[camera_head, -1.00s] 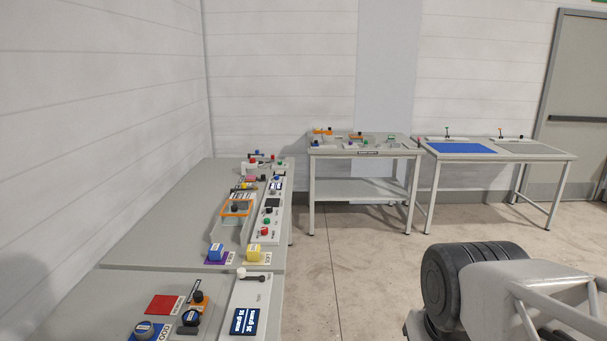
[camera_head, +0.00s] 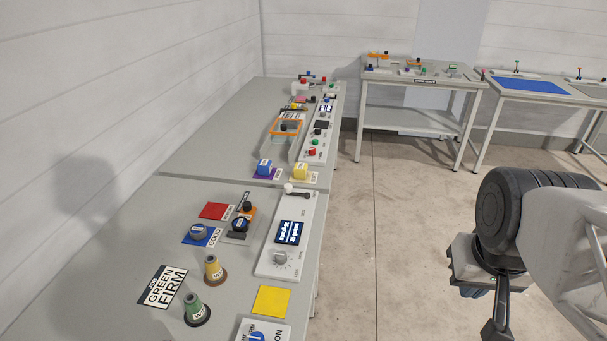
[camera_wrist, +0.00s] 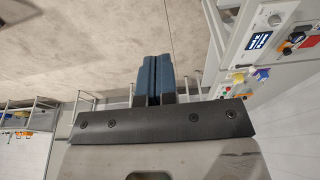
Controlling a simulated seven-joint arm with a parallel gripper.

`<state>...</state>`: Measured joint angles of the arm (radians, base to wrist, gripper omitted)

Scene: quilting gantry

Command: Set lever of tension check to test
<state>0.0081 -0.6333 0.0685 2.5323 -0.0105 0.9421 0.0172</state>
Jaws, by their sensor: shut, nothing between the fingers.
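A white panel (camera_head: 265,258) on the near table carries a small display (camera_head: 290,232), a round knob (camera_head: 281,258) and, at its far end, a dark lever (camera_head: 299,194) with a white end knob (camera_head: 289,188). The panel's labels are too small to read, so I cannot tell for sure that this is the tension check. In the wrist view the panel (camera_wrist: 257,43) shows at the upper right. My gripper (camera_wrist: 154,62) is shut and empty, with its blue fingers together over bare floor. It is apart from the panel and to its right.
Nearby on the table stand a yellow spool (camera_head: 214,270), a green spool (camera_head: 195,310), a red square (camera_head: 214,211) and a yellow square (camera_head: 272,300). Another bench (camera_head: 215,130) with devices lies beyond. The floor (camera_head: 405,225) right of the tables is open.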

